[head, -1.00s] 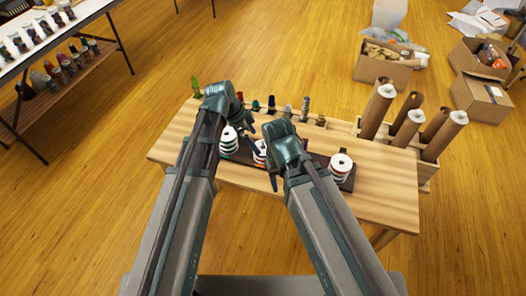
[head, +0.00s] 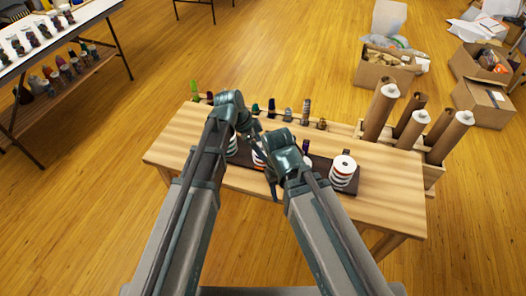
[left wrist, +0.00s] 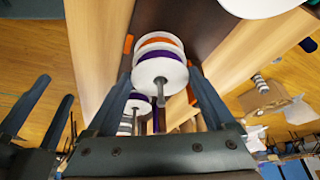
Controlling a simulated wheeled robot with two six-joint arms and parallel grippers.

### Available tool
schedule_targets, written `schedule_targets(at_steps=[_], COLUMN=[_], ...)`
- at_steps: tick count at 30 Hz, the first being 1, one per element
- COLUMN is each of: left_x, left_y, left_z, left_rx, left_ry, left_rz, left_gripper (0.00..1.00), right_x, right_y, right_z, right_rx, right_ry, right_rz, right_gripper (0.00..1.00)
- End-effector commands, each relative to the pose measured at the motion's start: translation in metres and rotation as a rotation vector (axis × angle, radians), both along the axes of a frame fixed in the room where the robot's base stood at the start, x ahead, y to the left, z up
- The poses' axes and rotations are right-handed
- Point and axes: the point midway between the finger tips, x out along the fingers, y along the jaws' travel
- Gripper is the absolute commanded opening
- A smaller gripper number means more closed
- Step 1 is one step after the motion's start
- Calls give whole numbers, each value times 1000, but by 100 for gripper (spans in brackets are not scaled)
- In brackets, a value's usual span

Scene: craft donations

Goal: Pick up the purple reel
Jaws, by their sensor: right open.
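A purple reel (left wrist: 158,57) with white flanges shows in the left wrist view, on the near end of a stack around a grey peg. An orange reel (left wrist: 158,40) lies behind it. My left gripper (left wrist: 158,72) is open, with one finger on each side of this stack; I cannot tell whether they touch it. In the head view, my left gripper (head: 262,150) is over the middle stack (head: 258,160), which is mostly hidden by the arms. My right gripper (head: 273,183) is open, low and close beside it, its jaws mostly hidden.
A striped stack (head: 343,172) stands on the right of the wooden table (head: 390,185), and another stack (head: 232,147) on the left. Small bottles (head: 288,114) line the back edge. Tall cardboard tubes (head: 412,130) stand at the right end. The right front tabletop is clear.

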Motion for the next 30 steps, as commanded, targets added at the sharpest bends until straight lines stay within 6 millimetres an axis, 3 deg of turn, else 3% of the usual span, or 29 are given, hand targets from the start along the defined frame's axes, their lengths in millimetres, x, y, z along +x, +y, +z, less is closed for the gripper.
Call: schedule_targets(at_steps=[1, 3, 17, 30], left_x=[0, 0, 0, 0], left_y=[0, 0, 0, 0], left_z=[0, 0, 12, 73], left_rx=[0, 0, 0, 0], left_ry=[0, 0, 0, 0], left_rz=[0, 0, 0, 0], left_gripper=[44, 34, 34, 34], right_x=[0, 0, 0, 0], right_y=[0, 0, 0, 0], right_z=[0, 0, 12, 73], right_rx=[0, 0, 0, 0], right_ry=[0, 0, 0, 0], right_rz=[0, 0, 0, 0], right_gripper=[50, 50, 50, 50])
